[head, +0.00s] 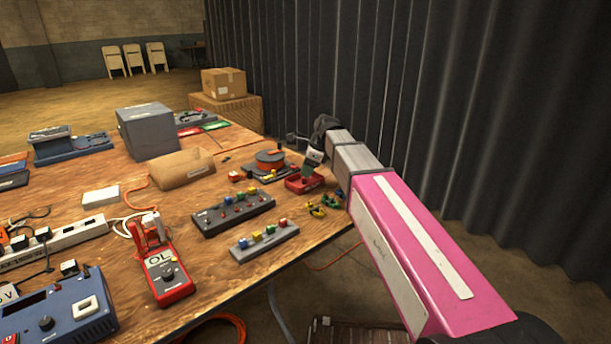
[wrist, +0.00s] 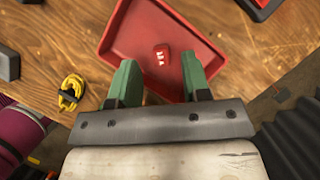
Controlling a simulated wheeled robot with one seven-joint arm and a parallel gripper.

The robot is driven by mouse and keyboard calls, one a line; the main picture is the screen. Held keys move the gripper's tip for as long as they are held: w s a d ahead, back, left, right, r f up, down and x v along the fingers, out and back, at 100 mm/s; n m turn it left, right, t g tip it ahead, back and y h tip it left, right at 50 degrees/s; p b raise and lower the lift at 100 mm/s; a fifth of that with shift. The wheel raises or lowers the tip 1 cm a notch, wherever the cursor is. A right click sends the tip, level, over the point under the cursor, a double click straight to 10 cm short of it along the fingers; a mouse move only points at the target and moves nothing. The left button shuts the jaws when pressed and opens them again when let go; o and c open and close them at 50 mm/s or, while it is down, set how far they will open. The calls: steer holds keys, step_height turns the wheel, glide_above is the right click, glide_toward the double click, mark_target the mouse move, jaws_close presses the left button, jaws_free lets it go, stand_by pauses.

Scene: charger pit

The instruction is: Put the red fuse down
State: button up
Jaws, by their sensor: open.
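The red fuse (wrist: 161,54) is a small red block with white marks on top. In the wrist view it lies on the floor of the red tray (wrist: 132,35), apart from the tray's walls. My gripper (wrist: 158,63) is open, with one green finger on each side of the fuse and a gap to it on both sides. In the head view my gripper (head: 309,168) reaches down over the red tray (head: 304,186) near the table's right edge. The fuse cannot be made out in the head view.
A yellow cable bundle (wrist: 70,92) lies left of the tray in the wrist view. In the head view, a grey block strip (head: 265,241), a black panel (head: 232,213) and an orange cable reel (head: 269,159) are close by. A dark corrugated wall (head: 480,130) stands to the right.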

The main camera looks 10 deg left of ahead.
steer(key=v, duration=1)
